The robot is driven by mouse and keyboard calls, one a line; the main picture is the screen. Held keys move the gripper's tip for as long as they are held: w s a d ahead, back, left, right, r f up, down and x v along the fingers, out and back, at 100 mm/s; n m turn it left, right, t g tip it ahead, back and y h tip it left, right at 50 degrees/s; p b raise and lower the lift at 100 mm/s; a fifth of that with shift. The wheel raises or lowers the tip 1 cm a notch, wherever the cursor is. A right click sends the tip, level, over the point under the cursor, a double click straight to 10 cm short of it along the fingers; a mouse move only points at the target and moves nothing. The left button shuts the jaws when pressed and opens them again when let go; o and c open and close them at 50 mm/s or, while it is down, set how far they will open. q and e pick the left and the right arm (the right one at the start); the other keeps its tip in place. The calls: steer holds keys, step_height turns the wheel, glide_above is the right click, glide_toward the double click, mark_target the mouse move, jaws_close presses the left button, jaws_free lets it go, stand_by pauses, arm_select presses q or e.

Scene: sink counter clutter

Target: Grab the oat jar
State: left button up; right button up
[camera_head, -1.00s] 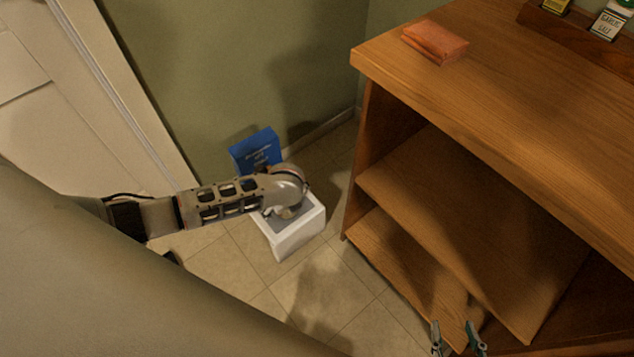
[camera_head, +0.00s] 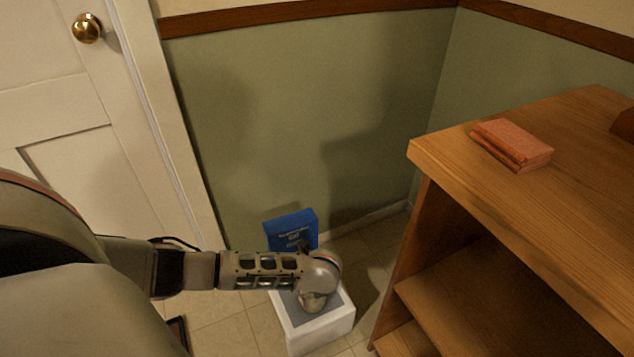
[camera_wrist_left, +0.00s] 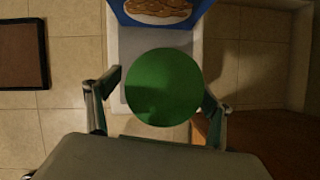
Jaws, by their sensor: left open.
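A green round disc (camera_wrist_left: 163,87), like a jar lid seen from above, lies between the fingers of my left gripper (camera_wrist_left: 162,82) in the left wrist view. No label shows, so I cannot tell whether it is the oat jar. The fingers are open on both sides of it. Whether they touch it is unclear. In the head view my left forearm reaches over a white box (camera_head: 322,338) with a grey top, hiding the fingers and disc. My right gripper is not in view.
A wooden shelf unit (camera_head: 520,260) stands at the right, with a reddish block (camera_head: 512,145) on top. A white door (camera_head: 60,120) is at the left. Tiled floor shows around the white box.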

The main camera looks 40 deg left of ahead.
arm_select(q)
steer(key=shift+w+r, duration=0.15)
steer(key=c, duration=1.4)
steer(key=shift+c, duration=1.2)
steer(key=shift+r, duration=0.1)
